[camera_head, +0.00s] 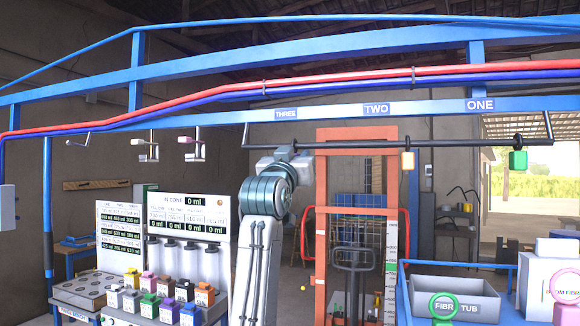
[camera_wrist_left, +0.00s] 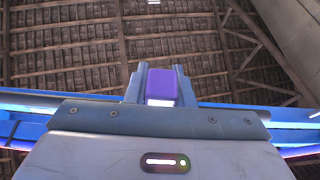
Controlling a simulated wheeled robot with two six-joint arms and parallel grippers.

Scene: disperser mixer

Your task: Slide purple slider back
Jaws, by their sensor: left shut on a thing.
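The purple slider (camera_wrist_left: 161,88) shows in the left wrist view between the two fingers of my left gripper (camera_wrist_left: 160,82), which is shut on it. In the head view my left arm rises to the black overhead rail (camera_head: 345,143), and the left gripper (camera_head: 285,153) is at the rail just below the THREE label (camera_head: 286,114). The purple slider is hidden behind the gripper there. My right gripper is out of view.
An orange frame (camera_head: 322,230) stands behind. Several colored containers (camera_head: 165,290) stand lower left; a grey tub (camera_head: 452,292) is lower right.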

